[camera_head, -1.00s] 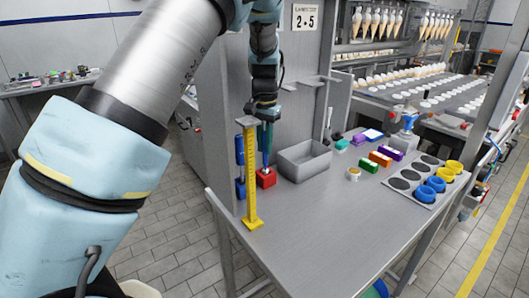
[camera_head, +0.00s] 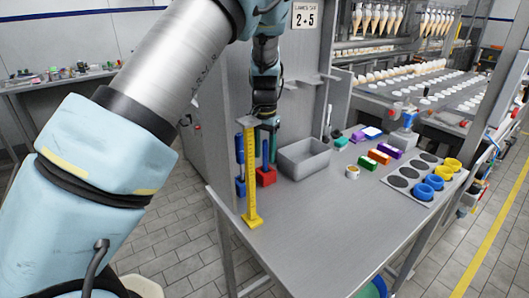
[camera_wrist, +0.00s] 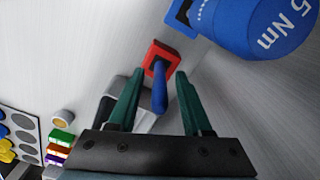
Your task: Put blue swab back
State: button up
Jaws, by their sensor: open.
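The blue swab (camera_head: 265,152) stands upright in a red holder (camera_head: 266,177) near the left edge of the steel bench, behind a yellow ruler post. In the wrist view the swab (camera_wrist: 160,92) rises from the red holder (camera_wrist: 161,54) toward the camera. My gripper (camera_wrist: 157,88) is open, with one green finger on each side of the swab and a visible gap to each. In the head view my gripper (camera_head: 269,145) hangs by the swab's upper part, with a green finger just right of it. The swab's tip is hidden in the holder.
A blue tool (camera_head: 240,155) marked 5 Nm stands close left; it looms large in the wrist view (camera_wrist: 255,22). The yellow ruler post (camera_head: 250,180) is in front. A grey bin (camera_head: 305,160) sits close right. The front middle of the bench is clear.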

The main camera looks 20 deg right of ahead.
aim_at(265, 140)
notch_tip(265, 140, up, 8)
jog(key=b, duration=0.2)
jog(key=shift+f+b, duration=0.25)
jog(key=shift+b, duration=0.05)
